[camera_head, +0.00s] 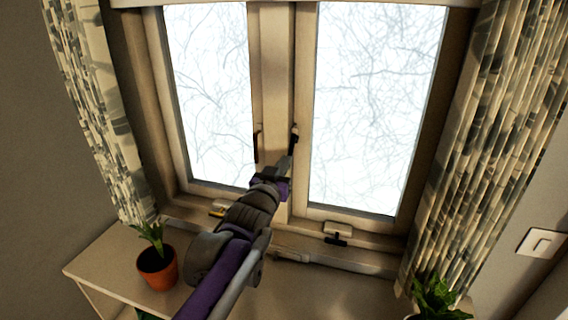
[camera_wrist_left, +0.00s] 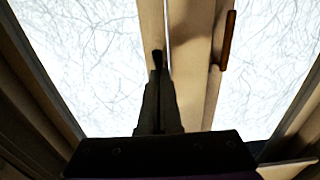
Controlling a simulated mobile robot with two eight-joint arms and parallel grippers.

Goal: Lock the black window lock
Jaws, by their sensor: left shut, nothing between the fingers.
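A dark window handle (camera_head: 295,131) stands upright on the inner edge of the right window pane. A brown handle (camera_head: 257,146) is on the left pane's frame; a brown handle also shows in the left wrist view (camera_wrist_left: 227,40). My left gripper (camera_head: 291,152) is shut and empty, its tips right at the dark handle's lower end. In the left wrist view my fingers (camera_wrist_left: 158,95) point at a small black end (camera_wrist_left: 157,58); I cannot tell whether they touch. A black latch piece (camera_head: 336,240) sits on the lower frame at right. My right gripper is not in view.
A yellow-and-dark latch piece (camera_head: 217,210) is on the lower frame at left. A potted plant (camera_head: 158,267) stands on the cabinet (camera_head: 105,262) at left, another plant (camera_head: 438,296) at lower right. Patterned curtains (camera_head: 490,130) hang at both sides.

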